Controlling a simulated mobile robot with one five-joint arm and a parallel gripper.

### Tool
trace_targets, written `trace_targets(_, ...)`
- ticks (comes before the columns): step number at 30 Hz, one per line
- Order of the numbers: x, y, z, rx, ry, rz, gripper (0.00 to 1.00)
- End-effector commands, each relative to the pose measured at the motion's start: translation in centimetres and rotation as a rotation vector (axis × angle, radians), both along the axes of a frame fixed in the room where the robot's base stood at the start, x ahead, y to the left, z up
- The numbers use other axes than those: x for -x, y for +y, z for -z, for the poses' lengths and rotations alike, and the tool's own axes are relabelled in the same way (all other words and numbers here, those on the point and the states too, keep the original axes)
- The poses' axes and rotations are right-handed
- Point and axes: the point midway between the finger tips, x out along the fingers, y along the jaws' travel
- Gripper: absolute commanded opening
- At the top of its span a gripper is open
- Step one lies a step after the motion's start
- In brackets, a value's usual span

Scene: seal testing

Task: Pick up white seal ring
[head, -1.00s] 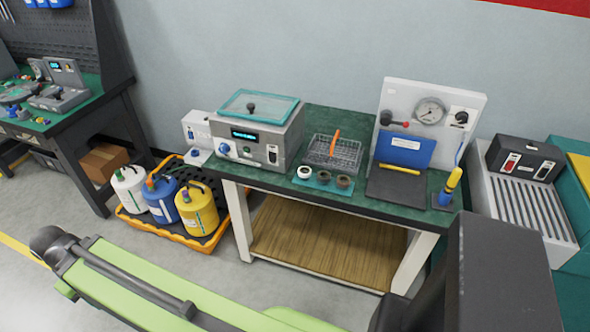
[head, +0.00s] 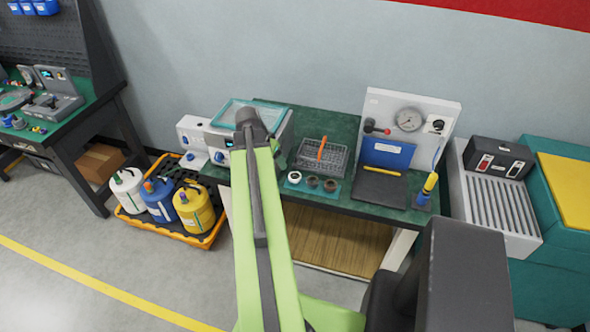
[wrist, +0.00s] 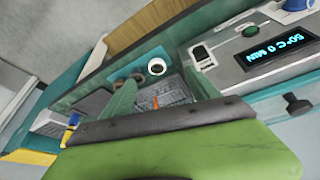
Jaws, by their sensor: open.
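The white seal ring (head: 294,177) lies on a small teal mat (head: 290,187) near the front edge of the green bench. It is the leftmost of a row, beside two dark rings (head: 321,183). In the wrist view the white ring (wrist: 157,67) shows above centre, with its dark hole visible. My gripper (wrist: 165,125) shows in part as a green piece with a dark edge across the bottom of the wrist view. It is open, apart from the ring, with nothing seen in it.
A wire basket (head: 308,154) with an orange handle stands behind the rings. A heated bath (head: 281,133) is to the left, partly behind my arm. A gauge panel (head: 449,108) and a dark pad (head: 380,186) are to the right. Jugs (head: 195,209) stand on the floor.

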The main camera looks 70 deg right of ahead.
Motion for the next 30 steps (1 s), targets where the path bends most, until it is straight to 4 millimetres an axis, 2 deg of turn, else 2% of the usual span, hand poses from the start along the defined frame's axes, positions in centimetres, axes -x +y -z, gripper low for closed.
trace_targets(1, 1.3, -0.8, -0.5, 0.009, -0.005, 0.036, 0.7)
trace_targets(3, 2.1, -1.3, -0.6, 0.016, -0.007, 0.061, 0.7)
trace_targets(8, 2.2, -1.5, 0.0, 0.017, -0.008, 0.065, 0.7)
trace_targets(11, 2.3, -1.9, 1.2, 0.016, -0.007, 0.064, 0.7)
trace_targets(24, 3.3, -5.2, 10.1, 0.016, -0.007, 0.062, 0.7)
trace_targets(27, 3.6, -5.8, 11.1, 0.016, -0.006, 0.061, 0.7)
trace_targets(30, 3.6, -5.9, 11.0, 0.016, -0.006, 0.06, 0.7)
